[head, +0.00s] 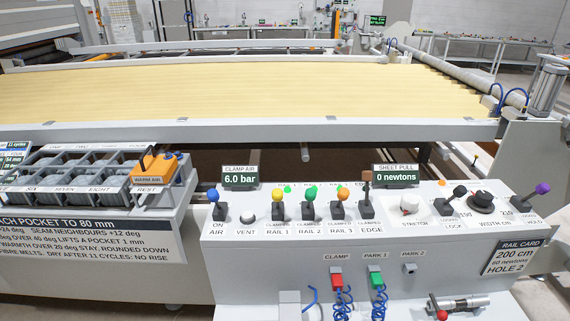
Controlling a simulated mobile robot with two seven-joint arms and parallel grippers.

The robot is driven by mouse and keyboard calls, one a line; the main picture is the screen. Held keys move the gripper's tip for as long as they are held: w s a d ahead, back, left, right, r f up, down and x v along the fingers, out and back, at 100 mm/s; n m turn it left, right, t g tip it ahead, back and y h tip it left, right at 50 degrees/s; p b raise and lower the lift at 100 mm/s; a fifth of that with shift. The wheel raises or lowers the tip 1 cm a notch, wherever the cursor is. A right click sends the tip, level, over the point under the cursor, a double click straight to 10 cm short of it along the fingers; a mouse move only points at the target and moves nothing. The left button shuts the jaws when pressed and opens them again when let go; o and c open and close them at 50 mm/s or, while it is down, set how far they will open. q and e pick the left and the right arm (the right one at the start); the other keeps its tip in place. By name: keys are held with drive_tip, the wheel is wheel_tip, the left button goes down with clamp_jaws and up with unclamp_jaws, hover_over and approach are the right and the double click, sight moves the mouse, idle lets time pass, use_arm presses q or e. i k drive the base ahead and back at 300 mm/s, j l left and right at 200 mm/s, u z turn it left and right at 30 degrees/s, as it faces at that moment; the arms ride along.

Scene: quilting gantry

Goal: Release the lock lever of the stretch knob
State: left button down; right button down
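The white stretch knob (409,204) stands on the right half of the grey control panel (330,237), above a label that seems to read STRETCH. To its right is a lock lever (457,195) with a dark ball tip, above the word LOCK. Its handle leans up and to the right, towards the black width dial (481,200). The small print beside the lever is too blurred to read surely. Neither of my grippers is in view, and nothing touches the lever or the knob.
Displays read 6.0 bar (240,177) and 0 newtons (395,176). Red (337,278) and green (377,280) connectors with coiled hoses hang in front.

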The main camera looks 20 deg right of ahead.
sight(461, 191)
drive_tip(key=z, duration=1.65)
